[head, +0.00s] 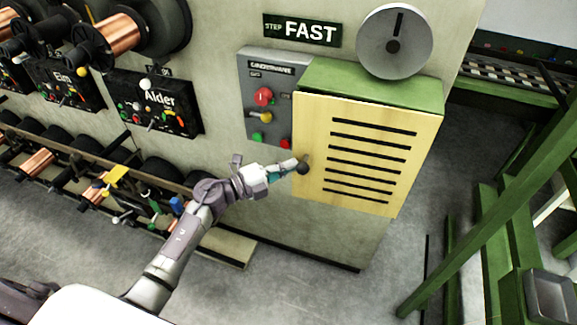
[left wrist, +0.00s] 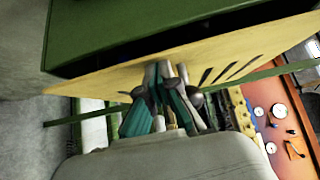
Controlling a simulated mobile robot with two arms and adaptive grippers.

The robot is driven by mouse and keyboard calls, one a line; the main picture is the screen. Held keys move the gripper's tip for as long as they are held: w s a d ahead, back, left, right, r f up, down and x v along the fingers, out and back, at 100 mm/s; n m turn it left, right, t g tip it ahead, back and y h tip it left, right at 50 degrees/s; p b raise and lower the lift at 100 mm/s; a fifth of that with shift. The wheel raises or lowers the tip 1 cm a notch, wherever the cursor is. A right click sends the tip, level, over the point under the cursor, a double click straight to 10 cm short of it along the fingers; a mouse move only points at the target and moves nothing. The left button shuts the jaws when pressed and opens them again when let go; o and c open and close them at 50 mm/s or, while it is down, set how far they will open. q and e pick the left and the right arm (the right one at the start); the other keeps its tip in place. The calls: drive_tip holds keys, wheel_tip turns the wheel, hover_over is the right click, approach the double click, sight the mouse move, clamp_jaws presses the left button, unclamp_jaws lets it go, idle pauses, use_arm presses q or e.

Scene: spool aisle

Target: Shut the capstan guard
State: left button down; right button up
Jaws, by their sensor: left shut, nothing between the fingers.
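The capstan guard (head: 375,180) is a yellow panel with dark horizontal slots. It stands across the front of a green-topped box (head: 370,82) on the machine. In the left wrist view the guard (left wrist: 110,80) runs close along the green box, with a narrow dark strip between them; I cannot tell if it is flush. My left gripper (head: 301,166) is at the guard's left edge, by a dark round knob. In the left wrist view its fingers (left wrist: 170,95) are together at the panel, with nothing visible held. Contact is unclear. My right gripper is not in view.
A grey control box (head: 267,95) with coloured buttons sits left of the guard. A grey dial (head: 394,42) is above it, beside a FAST sign (head: 302,31). Copper spools (head: 115,33) line the left. Green framing (head: 490,180) stands at right, with bare floor between.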

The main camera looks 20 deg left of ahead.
use_arm(q)
drive_tip(key=w+g+b, duration=0.1)
drive_tip(key=w+m+h+b, duration=0.1)
drive_tip(key=b, duration=0.1)
drive_tip(key=w+m+g+h+b, duration=0.1)
drive_tip(key=shift+a+r+g+b, duration=0.25)
drive_tip(key=shift+g+b, duration=0.05)
drive_tip(key=shift+b, duration=0.1)
